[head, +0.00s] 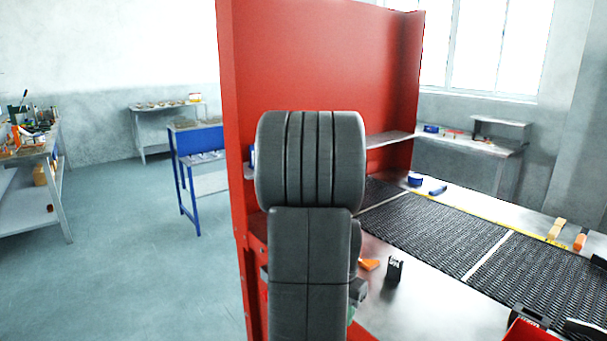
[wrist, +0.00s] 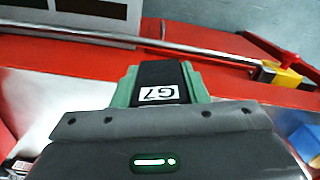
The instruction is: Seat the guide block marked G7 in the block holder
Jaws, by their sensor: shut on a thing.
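The guide block (wrist: 157,75) is black with a white G7 label that reads clearly in the wrist view. My gripper (wrist: 160,84) is shut on it, with a green finger against each side. The block's far end points away from the wrist camera. In the head view my own dark arm fills the middle and hides the held block and most of my gripper. I cannot pick out the block holder for certain in either view.
A tall red panel (head: 320,60) stands behind my arm. Right of the arm, a small black block (head: 394,270) and an orange piece (head: 369,264) sit on the metal surface beside the dark mesh belt (head: 440,235). A yellow-and-black piece (wrist: 280,76) is at the wrist view's right.

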